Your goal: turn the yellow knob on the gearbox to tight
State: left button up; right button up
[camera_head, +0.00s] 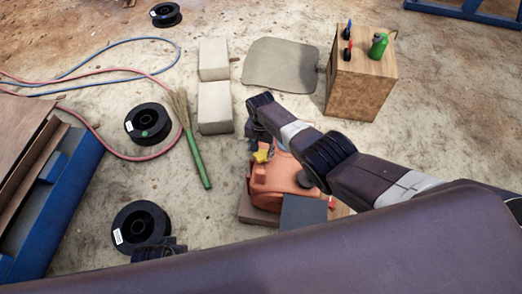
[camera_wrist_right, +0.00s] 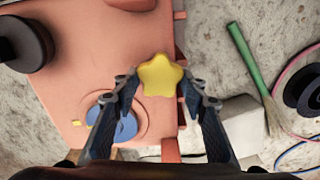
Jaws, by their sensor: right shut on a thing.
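No mark for tight can be made out.
Pale blocks (camera_head: 215,105), a green-handled broom (camera_head: 196,155) and black spools (camera_head: 147,123) lie to the left. A blue disc (camera_wrist_right: 113,122) sits on the gearbox near the knob.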

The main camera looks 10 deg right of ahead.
aim_at(261, 153)
pick_arm(q)
jog(key=shift+s+f, duration=0.1)
jog(key=shift+f, duration=0.2)
pick_arm(e)
jog(key=shift+w+m, duration=0.15)
jog(key=shift+m, duration=0.25)
jog(key=o, duration=1.2)
jog(key=shift+c, duration=0.2)
pick_arm(q)
jog(key=shift+r, duration=0.1)
pick_arm(e)
jog(key=shift+r, duration=0.15)
notch_tip(261, 153, up, 12)
